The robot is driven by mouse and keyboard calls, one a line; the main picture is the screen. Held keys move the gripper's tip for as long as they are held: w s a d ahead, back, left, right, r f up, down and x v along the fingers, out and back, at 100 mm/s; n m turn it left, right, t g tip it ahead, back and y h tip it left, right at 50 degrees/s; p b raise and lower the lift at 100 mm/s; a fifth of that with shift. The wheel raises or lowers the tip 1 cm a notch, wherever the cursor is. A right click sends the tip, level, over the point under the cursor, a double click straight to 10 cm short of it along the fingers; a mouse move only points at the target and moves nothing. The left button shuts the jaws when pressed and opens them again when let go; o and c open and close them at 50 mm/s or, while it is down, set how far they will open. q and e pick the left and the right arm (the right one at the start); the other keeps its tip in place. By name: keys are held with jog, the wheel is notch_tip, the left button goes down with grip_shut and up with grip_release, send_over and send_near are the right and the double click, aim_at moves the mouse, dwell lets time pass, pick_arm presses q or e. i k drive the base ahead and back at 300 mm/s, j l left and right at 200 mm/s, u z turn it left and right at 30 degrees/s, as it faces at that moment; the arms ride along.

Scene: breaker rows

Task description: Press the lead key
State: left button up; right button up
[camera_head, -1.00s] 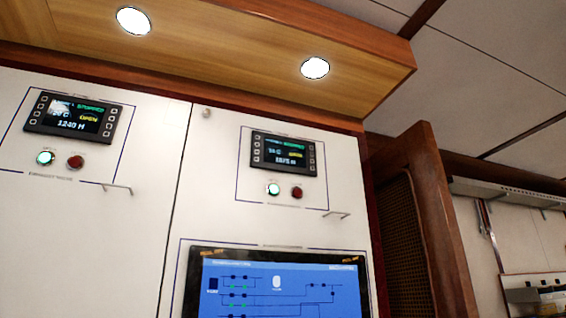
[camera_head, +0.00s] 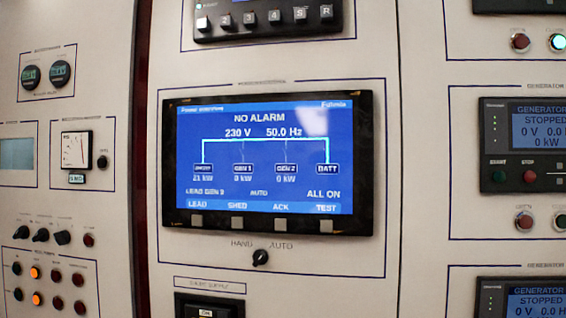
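The power panel screen (camera_head: 266,150) is lit blue in the middle of the head view. It reads NO ALARM, 230 V, 50.0 Hz, and a line at its lower left starts with LEAD GEN. The lead key (camera_head: 196,221) is the leftmost grey square button under the screen, below the label LEAD. To its right are the keys under SHED (camera_head: 238,223), ACK (camera_head: 281,225) and TEST (camera_head: 325,227). Neither of my grippers shows in the view, and nothing covers the keys.
A HAND/AUTO knob (camera_head: 261,257) sits just below the screen. A black keypad unit (camera_head: 268,18) is above. Generator displays (camera_head: 538,130) line the right, with buttons. Gauges (camera_head: 76,149), knobs and lit orange buttons are on the left panel.

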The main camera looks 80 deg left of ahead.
aim_at(197, 221)
jog(key=u, duration=2.8)
